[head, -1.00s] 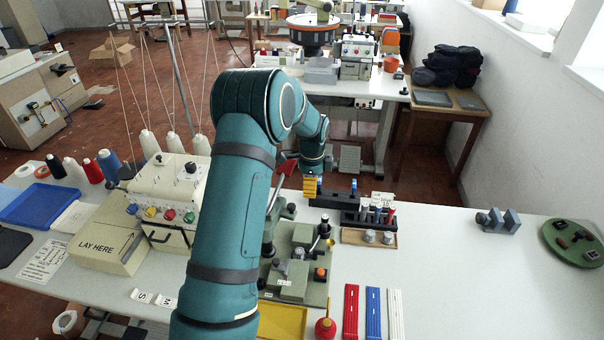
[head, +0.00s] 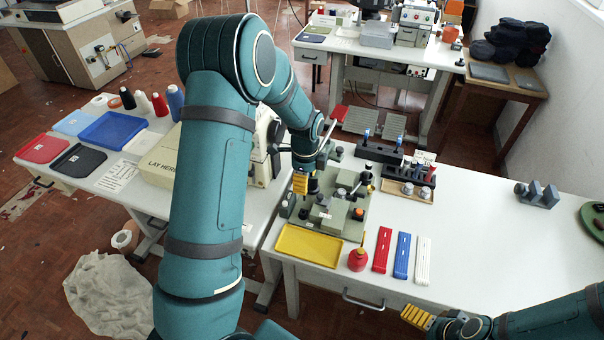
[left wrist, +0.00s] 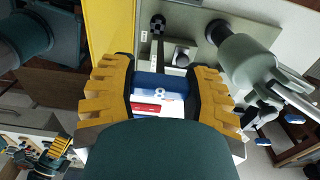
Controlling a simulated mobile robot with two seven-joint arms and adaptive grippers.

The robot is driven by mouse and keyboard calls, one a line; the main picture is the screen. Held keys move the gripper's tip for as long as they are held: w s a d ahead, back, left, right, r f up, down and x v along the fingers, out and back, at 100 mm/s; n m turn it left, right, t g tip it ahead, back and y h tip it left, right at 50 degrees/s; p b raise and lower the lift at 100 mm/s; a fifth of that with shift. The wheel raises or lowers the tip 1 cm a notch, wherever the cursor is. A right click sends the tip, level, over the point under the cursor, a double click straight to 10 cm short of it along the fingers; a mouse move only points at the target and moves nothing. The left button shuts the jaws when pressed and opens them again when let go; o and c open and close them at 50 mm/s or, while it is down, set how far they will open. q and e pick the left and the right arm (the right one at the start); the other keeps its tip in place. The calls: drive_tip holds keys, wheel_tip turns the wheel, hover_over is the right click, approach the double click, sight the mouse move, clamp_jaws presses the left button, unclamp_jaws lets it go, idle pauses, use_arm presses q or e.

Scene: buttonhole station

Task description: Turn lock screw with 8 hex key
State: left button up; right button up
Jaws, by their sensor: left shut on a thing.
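My left gripper (head: 300,183) is over the left part of the green fixture (head: 325,222) on the bench. In the left wrist view its yellow fingers are closed on the blue handle (left wrist: 160,90) of a hex key, which carries a small white mark, possibly an 8. The key's tip and any contact with a screw cannot be made out. A square block with a dark hole (left wrist: 183,57) and a black round knob (left wrist: 157,25) lie beyond the fingers. I cannot tell which part is the lock screw. My right gripper (head: 417,317) is low at the bench front; its opening is unclear.
A black rack with blue-topped tools (head: 382,153) stands behind the fixture. In front are a yellow tray (head: 308,245), a red oil bottle (head: 358,258) and red, blue and white strips (head: 402,255). A sewing machine (head: 268,140) stands left. The bench's right side is mostly clear.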

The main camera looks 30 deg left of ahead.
use_arm(q)
drive_tip(key=shift+s+f, duration=0.1)
drive_tip(key=shift+s, duration=0.25)
drive_tip(key=shift+w+f+b, duration=0.1)
drive_tip(key=shift+f+b, duration=0.3)
drive_tip(key=shift+f, duration=0.15)
drive_tip(key=shift+f+b, duration=1.35)
drive_tip(key=shift+f, duration=0.65)
drive_tip(key=shift+f+b, duration=0.65)
drive_tip(key=shift+f, duration=0.1)
idle(0.4)
drive_tip(key=n, duration=0.3)
drive_tip(key=shift+n, duration=0.3)
